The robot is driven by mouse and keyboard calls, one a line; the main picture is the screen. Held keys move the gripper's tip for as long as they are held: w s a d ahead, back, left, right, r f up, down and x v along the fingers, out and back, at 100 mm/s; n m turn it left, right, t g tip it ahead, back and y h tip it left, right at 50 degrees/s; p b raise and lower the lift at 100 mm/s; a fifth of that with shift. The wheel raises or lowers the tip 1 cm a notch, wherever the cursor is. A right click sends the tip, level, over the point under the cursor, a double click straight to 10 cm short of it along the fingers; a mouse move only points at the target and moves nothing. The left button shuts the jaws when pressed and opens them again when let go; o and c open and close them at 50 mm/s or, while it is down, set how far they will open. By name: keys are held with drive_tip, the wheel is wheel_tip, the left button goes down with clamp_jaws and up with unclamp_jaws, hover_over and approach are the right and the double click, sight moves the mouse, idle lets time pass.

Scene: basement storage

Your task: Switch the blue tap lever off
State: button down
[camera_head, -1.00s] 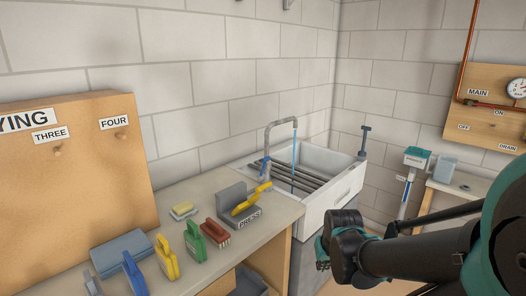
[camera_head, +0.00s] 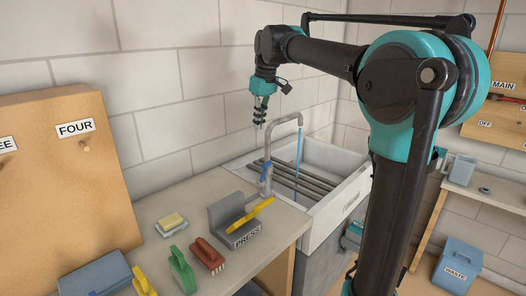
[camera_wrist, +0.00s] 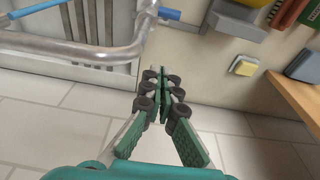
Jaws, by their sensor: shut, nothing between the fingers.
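The grey tap (camera_head: 282,124) arches over the sink, and a thin blue stream of water (camera_head: 298,150) falls from its spout. The blue tap lever (camera_head: 265,176) is at the base of the tap on the counter side. In the wrist view the lever (camera_wrist: 168,13) shows at the top edge, beside the grey pipe (camera_wrist: 120,52). My gripper (camera_head: 260,122) points down above and slightly left of the tap, higher than the lever and apart from it. In the wrist view its green fingers (camera_wrist: 163,84) are closed together and empty.
The white sink (camera_head: 335,205) with dark bars stands right of the counter (camera_head: 215,190). A grey press with a yellow handle (camera_head: 250,216) sits on the counter near the tap. Several brushes and a yellow sponge (camera_head: 171,222) lie further left. The block wall is close behind.

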drive_tip(key=shift+s+r, duration=0.15)
drive_tip(key=shift+s, duration=0.05)
hover_over(264, 174)
drive_tip(key=shift+w+a+f, duration=0.1)
drive_tip(key=shift+w+f, duration=0.05)
drive_tip(key=shift+f, duration=2.75)
drive_tip(key=shift+w+a+f, duration=0.1)
drive_tip(key=shift+w+f, duration=0.05)
drive_tip(key=shift+f, duration=2.75)
drive_tip(key=shift+d, duration=0.15)
